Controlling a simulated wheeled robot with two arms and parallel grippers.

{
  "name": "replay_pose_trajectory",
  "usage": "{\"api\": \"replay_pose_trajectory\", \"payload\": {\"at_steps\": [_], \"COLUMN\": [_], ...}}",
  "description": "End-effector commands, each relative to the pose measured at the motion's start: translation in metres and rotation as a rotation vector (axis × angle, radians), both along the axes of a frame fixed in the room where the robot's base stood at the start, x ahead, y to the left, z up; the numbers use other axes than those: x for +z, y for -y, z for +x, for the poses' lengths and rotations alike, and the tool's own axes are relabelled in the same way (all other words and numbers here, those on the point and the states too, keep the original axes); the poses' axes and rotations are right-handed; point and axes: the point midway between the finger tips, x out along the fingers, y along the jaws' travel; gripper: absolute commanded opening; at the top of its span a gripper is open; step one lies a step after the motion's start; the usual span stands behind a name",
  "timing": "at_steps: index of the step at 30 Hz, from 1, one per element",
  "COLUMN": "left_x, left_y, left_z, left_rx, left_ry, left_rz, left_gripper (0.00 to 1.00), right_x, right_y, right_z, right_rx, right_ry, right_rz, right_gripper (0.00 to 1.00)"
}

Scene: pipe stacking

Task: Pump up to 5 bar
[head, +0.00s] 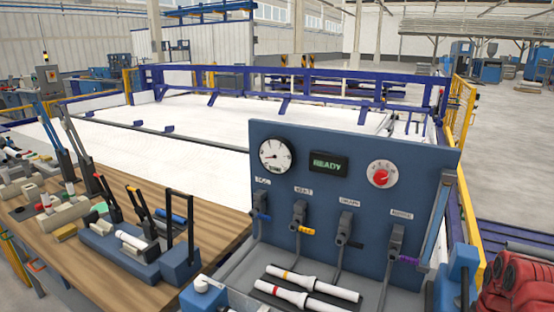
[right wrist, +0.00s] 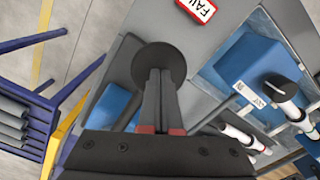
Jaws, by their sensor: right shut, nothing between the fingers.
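A blue upright panel (head: 340,185) stands in the head view. It carries a round white gauge (head: 275,155), whose fine markings are too small to read, a dark display (head: 328,164) reading "READY" in green, and a dial with a red knob (head: 381,177). Several labelled grey valves with coloured handles line the panel below; the blue-handled valve (head: 259,200) is leftmost. My right gripper (right wrist: 160,76) shows only in the right wrist view, shut and empty. Its fingertips overlap a black round disc (right wrist: 160,56) there; I cannot tell whether they touch. My left gripper is not in view.
White tubes with coloured bands (head: 312,283) lie before the panel. A wooden bench (head: 130,268) at left holds clamps and fittings. Red rounded objects (head: 525,285) sit at right. The right wrist view shows a red "FAIL" label (right wrist: 197,9) and a blue block (right wrist: 255,70).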

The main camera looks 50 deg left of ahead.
Motion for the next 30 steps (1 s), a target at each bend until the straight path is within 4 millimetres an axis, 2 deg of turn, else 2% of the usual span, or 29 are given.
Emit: {"api": "replay_pose_trajectory", "payload": {"at_steps": [4,10,21,30], "left_x": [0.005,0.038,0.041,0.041], "left_y": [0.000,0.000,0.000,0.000], "left_z": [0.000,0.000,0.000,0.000], "left_rx": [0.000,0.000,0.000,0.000], "left_ry": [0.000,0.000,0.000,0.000], "left_rz": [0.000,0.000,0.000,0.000], "left_gripper": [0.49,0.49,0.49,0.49], "right_x": [0.005,0.038,0.082,0.088], "right_y": [0.001,0.002,0.002,0.002], "right_z": [0.000,-0.002,-0.007,-0.008], "right_rx": [-0.001,-0.001,0.001,0.001], "right_ry": [-0.002,0.000,0.001,-0.001], "right_rz": [-0.001,0.000,0.001,0.000], "right_gripper": [0.00,0.00,0.00,0.00]}}
